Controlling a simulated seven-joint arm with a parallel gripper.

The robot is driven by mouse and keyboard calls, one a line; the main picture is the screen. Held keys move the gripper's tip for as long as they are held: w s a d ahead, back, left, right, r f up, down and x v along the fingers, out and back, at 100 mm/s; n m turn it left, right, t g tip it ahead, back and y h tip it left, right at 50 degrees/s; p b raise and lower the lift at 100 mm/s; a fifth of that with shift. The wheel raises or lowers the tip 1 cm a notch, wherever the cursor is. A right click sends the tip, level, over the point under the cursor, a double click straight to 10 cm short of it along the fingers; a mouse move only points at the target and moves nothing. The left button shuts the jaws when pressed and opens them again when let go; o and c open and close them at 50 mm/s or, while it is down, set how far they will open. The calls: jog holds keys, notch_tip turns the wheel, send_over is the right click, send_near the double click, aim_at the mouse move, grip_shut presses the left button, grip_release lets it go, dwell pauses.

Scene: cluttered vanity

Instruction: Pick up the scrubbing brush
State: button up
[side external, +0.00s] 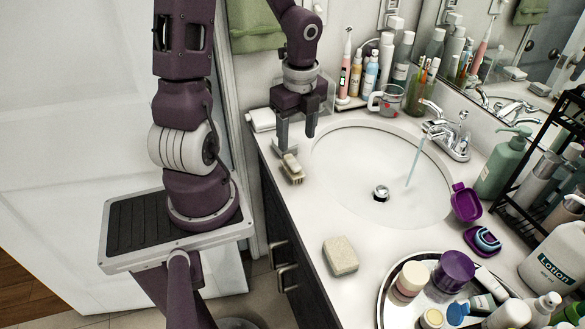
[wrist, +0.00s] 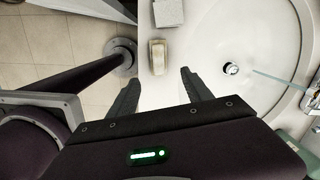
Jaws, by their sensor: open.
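The scrubbing brush (side external: 292,168) is a small block with a pale top and tan bristles. It lies on the white counter near its front edge, left of the sink. It also shows in the wrist view (wrist: 158,55), just beyond the fingertips and roughly centred between them. My gripper (side external: 296,144) points down over the counter beside the brush, with its left finger close to the brush in the side view. In the wrist view my gripper (wrist: 160,76) has its fingers wide apart with nothing between them. I cannot tell whether a finger touches the brush.
A beige sponge (side external: 340,257) lies farther along the counter. The sink basin (side external: 350,165) is to the right, with a faucet (side external: 450,135) and running water. Bottles and a measuring cup (side external: 388,100) stand behind. A round tray (side external: 390,300) of toiletries fills the front right.

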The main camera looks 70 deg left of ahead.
aim_at(293, 161)
jog(key=f+m, duration=0.1)
jog(key=a+f+m+h, duration=0.1)
jog(key=f, duration=0.1)
jog(key=shift+a, duration=0.1)
jog(key=f, duration=0.7)
jog(key=shift+s+a, duration=0.15)
jog(key=shift+a, duration=0.15)
grip_shut()
